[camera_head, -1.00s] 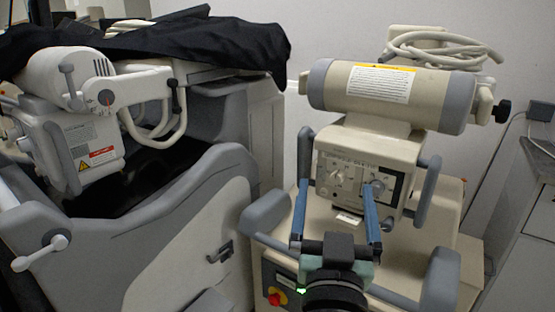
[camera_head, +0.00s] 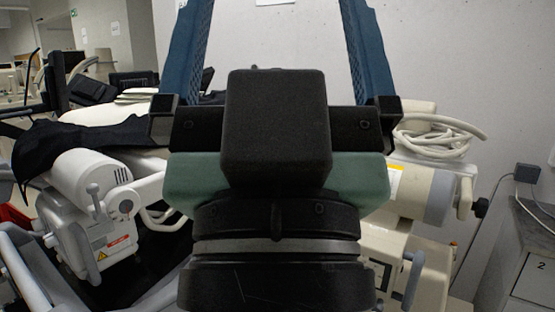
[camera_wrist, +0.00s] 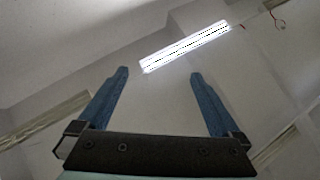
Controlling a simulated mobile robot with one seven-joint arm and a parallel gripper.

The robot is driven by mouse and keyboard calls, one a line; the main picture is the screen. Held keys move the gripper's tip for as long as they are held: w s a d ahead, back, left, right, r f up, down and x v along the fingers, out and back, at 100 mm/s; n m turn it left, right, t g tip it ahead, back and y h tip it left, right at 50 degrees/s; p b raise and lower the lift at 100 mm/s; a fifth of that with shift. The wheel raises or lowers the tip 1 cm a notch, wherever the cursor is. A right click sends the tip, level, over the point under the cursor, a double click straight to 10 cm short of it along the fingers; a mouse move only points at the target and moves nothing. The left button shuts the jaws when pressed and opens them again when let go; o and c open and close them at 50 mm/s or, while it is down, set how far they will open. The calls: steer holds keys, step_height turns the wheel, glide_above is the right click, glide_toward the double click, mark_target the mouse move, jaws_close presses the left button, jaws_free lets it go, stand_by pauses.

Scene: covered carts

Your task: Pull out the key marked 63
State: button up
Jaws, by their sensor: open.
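I see no key marked 63 in either view. My gripper (camera_head: 270,30) fills the middle of the head view, close to the camera. Its two blue fingers point up, wide apart, and their tips run to the top edge. Nothing is between them. The wrist view shows both fingers of my gripper (camera_wrist: 159,74) open and empty against the ceiling. My gripper and wrist hide much of the equipment behind them.
A beige machine (camera_head: 425,193) with a grey end and a coiled pale hose (camera_head: 437,137) stands at right. A grey cabinet marked 2 (camera_head: 528,270) is far right. A white machine (camera_head: 90,178) and a black cloth (camera_head: 75,145) are at left. A ceiling light (camera_wrist: 185,47) shows overhead.

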step_height(320, 180, up, 4)
steer(key=shift+f+p, duration=0.1)
steer(key=shift+p, duration=0.95)
